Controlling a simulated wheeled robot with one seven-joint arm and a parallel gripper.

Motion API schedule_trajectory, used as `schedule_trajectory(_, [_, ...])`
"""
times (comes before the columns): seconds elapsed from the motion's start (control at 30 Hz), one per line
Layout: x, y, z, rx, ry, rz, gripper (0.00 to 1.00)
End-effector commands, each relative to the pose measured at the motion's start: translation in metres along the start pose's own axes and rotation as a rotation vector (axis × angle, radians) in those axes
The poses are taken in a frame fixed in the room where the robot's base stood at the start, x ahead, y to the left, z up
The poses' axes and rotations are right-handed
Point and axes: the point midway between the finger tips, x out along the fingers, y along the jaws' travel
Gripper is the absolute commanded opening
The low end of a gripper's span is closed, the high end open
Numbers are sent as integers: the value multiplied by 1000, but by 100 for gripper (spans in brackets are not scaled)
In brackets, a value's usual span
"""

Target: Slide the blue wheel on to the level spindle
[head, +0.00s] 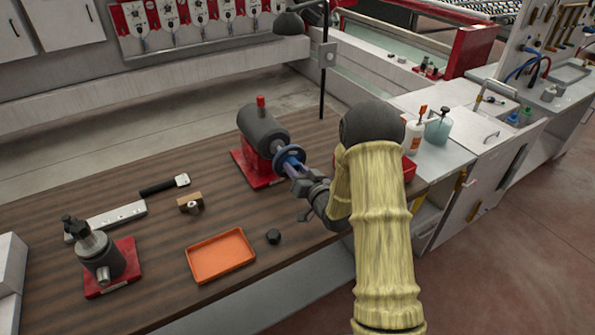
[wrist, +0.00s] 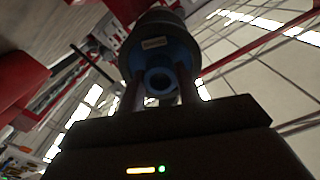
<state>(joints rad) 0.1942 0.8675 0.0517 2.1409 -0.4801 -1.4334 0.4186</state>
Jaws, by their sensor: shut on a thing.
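The blue wheel (head: 289,157) is held upright in my gripper (head: 297,173), in front of the spindle unit's face in the head view. My gripper is shut on the wheel's hub. In the wrist view the wheel (wrist: 160,78) shows end-on with a round bore, between the two fingers. The level spindle belongs to the grey motor (head: 262,128) on a red base at the back right of the bench.
An upright grey unit (head: 103,258) on a red plate stands at the left. An orange tray (head: 221,256), a black nut-like piece (head: 273,236), a wooden block (head: 190,202) and a black-handled tool (head: 164,186) lie on the bench. A thin black post (head: 325,70) rises behind the motor.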

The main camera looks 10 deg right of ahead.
Motion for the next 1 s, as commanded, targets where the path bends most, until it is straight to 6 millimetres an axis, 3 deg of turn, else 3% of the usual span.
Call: schedule_trajectory(1.0, [21,0,-1,0,3,-1,0])
